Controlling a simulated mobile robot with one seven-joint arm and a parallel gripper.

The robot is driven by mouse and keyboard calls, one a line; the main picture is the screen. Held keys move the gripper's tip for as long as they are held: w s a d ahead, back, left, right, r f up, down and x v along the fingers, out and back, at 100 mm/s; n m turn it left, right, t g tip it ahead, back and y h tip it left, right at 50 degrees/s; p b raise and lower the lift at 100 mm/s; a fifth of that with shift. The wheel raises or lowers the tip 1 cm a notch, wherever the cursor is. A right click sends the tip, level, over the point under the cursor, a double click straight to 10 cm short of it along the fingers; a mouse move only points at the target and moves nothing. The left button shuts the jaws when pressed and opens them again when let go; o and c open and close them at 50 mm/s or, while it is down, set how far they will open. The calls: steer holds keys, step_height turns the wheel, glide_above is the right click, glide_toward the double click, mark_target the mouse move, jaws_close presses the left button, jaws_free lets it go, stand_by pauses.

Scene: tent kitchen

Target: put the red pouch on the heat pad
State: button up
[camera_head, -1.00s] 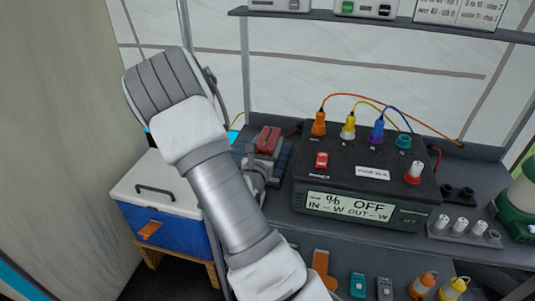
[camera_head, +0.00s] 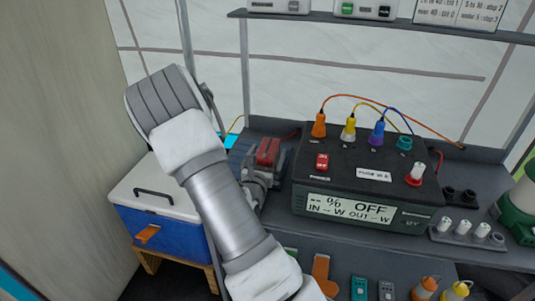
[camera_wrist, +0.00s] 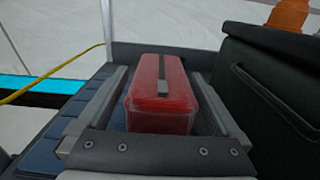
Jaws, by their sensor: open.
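The red pouch (camera_wrist: 162,94) lies between the two fingers of my gripper (camera_wrist: 159,100) in the wrist view, with a visible gap on each side. My gripper is open around it. The blue ribbed heat pad (camera_wrist: 82,112) shows to the left of the fingers and beside the pouch, which appears to rest on it; their contact is hidden. In the head view the pouch (camera_head: 268,152) shows just beyond my gripper (camera_head: 264,168), with the pad (camera_head: 240,148) partly hidden behind my arm.
A black power box (camera_head: 362,180) with coloured plugs stands close on the right of my gripper. A blue and white cooler (camera_head: 160,205) stands lower left. A yellow cable (camera_wrist: 50,75) runs past the pad. A shelf (camera_head: 400,25) crosses above.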

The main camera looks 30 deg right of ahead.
steer(key=p+v, duration=0.2)
steer(key=v, duration=1)
steer(key=shift+r, duration=0.1)
